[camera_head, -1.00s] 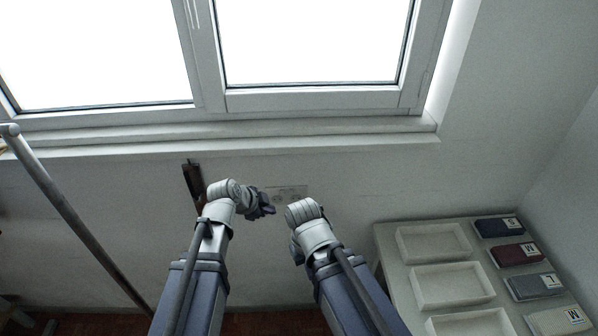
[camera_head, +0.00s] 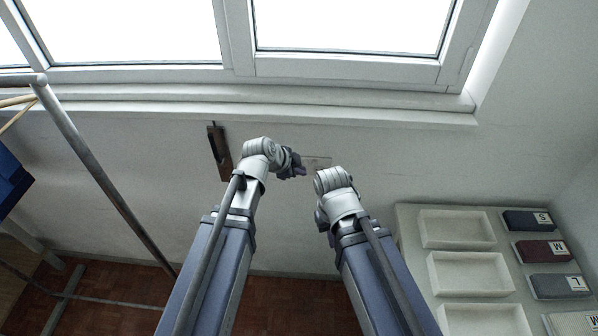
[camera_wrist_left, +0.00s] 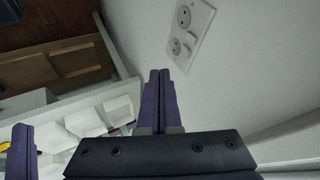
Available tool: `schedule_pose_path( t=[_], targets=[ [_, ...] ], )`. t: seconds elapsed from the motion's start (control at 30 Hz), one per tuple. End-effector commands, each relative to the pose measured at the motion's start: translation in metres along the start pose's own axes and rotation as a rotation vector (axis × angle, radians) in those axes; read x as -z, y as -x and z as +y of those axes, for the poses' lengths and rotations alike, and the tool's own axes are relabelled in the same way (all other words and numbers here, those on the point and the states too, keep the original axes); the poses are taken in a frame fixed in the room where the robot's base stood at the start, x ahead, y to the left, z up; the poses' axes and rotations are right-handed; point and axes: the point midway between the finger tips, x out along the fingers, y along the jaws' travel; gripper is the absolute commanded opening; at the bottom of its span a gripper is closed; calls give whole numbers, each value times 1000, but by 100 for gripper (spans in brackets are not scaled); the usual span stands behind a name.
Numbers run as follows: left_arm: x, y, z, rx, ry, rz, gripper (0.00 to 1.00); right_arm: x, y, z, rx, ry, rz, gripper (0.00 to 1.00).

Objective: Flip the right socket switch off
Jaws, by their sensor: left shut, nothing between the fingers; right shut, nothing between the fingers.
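A pale socket plate (camera_head: 319,162) is on the wall below the window. In the left wrist view the plate (camera_wrist_left: 191,32) shows two round sockets with small rocker switches beside them. The switch positions are too small to read. My left gripper (camera_head: 302,169) is shut and empty, just left of the plate in the head view. In the left wrist view its shut fingertips (camera_wrist_left: 160,74) are below and left of the plate, with no contact visible. My right gripper (camera_head: 321,217) is shut, mostly hidden by its own wrist, below the plate.
A dark brown fixture (camera_head: 219,153) is on the wall left of my left gripper. A metal rail (camera_head: 100,180) stands at the left. A pale table (camera_head: 412,243) with trays (camera_head: 469,273) and labelled stacks (camera_head: 540,252) is at the right. The window sill is above.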

Motion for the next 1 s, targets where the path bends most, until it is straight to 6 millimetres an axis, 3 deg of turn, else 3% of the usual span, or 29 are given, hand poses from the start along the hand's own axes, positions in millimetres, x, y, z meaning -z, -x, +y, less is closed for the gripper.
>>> schedule_pose_path(
  t=[0.03,0.43,0.5,0.6,1.0],
  targets=[
    [-2,-14,1,-1,-1,0,0,1,-12,-1,0,0,0,0],
    [-2,-85,2,-1,-2,1,0,4,-67,-6,0,-2,0,0],
    [2,-82,-19,0,1,0,0,3,-54,-5,0,-2,0,0],
    [3,-87,-31,0,1,0,0,3,-53,-5,0,-2,0,0],
    [2,-90,-37,0,0,0,0,3,-52,-5,0,-2,0,0]
  ],
)
